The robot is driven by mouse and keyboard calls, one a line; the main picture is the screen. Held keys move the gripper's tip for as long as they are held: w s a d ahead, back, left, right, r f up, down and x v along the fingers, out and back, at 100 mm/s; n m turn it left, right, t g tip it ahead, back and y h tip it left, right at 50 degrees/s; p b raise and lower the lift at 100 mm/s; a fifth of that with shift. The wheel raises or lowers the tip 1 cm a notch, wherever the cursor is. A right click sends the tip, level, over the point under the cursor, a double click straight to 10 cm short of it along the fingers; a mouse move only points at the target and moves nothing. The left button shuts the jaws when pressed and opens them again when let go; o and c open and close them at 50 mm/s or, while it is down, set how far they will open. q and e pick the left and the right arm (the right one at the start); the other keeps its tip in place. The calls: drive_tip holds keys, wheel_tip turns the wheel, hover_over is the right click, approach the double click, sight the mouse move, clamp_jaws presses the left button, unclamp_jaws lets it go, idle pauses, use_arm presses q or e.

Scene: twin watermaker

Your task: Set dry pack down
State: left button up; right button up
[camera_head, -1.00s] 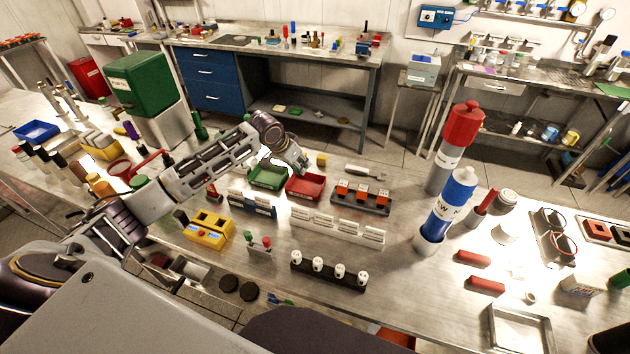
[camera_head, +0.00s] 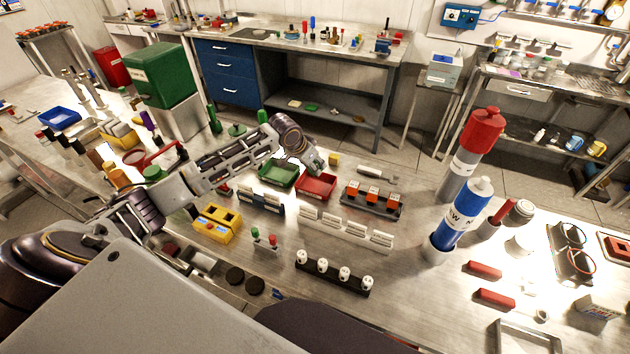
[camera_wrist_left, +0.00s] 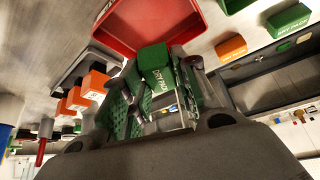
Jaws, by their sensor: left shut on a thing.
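My left gripper (camera_head: 314,163) is just behind the red tray (camera_head: 316,187), close to its far edge. In the left wrist view, its fingers (camera_wrist_left: 158,92) are shut on the green dry pack (camera_wrist_left: 155,65), a small block with white "DRY PACK" lettering. The red tray (camera_wrist_left: 185,38) fills the top of that view, right beside the pack. I cannot tell whether pack and tray touch. The pack is too small and covered to make out in the head view. My right gripper is not in view.
A green tray (camera_head: 277,175) stands left of the red one. A rack with orange blocks (camera_head: 371,199) is to the right, and a white-handled tool (camera_head: 374,175) lies behind it. A white rack (camera_head: 345,231) stands in front.

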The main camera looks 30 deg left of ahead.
use_arm(q)
drive_tip(key=shift+f, duration=1.85)
drive_tip(key=shift+f+p, duration=0.35)
drive_tip(key=shift+f, duration=1.5)
drive_tip(key=shift+f, duration=0.15)
drive_tip(key=o, duration=1.1)
drive_tip(key=shift+b+v, duration=0.35)
drive_tip(key=shift+v, duration=5.8)
